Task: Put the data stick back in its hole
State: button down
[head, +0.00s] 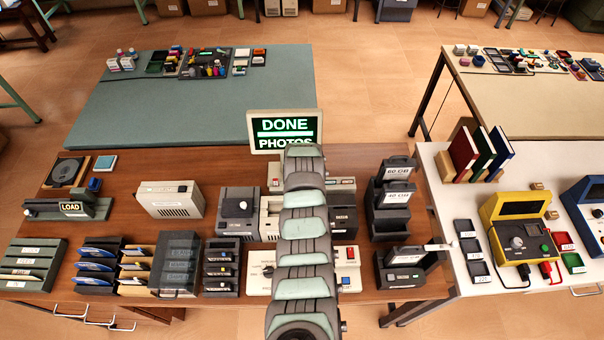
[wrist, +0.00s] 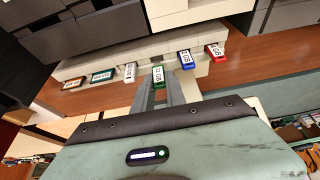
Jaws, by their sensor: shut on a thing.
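In the wrist view, my gripper (wrist: 172,88) has its grey fingers together around a data stick with a green edge and a white label (wrist: 158,76). Several other labelled data sticks line a pale strip: an orange one (wrist: 74,83), a teal one (wrist: 102,76), a white one (wrist: 130,71), a blue one (wrist: 186,59) and a red one (wrist: 217,52). The green stick lies between the white and blue ones in the picture. I cannot tell whether its end is in a hole. In the head view my arm hides the gripper and the held stick.
A screen reading "DONE PHOTOS" (head: 285,130) stands at the back of the brown desk (head: 225,170). Grey and beige machines crowd both sides of my arm, such as a dark grey unit (head: 238,208) and 80 GB and 40 GB boxes (head: 393,195). The green-topped table behind is mostly bare.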

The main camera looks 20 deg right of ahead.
jog(key=shift+f+b, duration=0.7)
jog(key=shift+f, duration=0.45)
jog(key=c, duration=1.3)
grip_release()
jog(key=shift+r, duration=0.15)
jog(key=shift+r+p, duration=2.35)
jog(key=shift+r, duration=1.5)
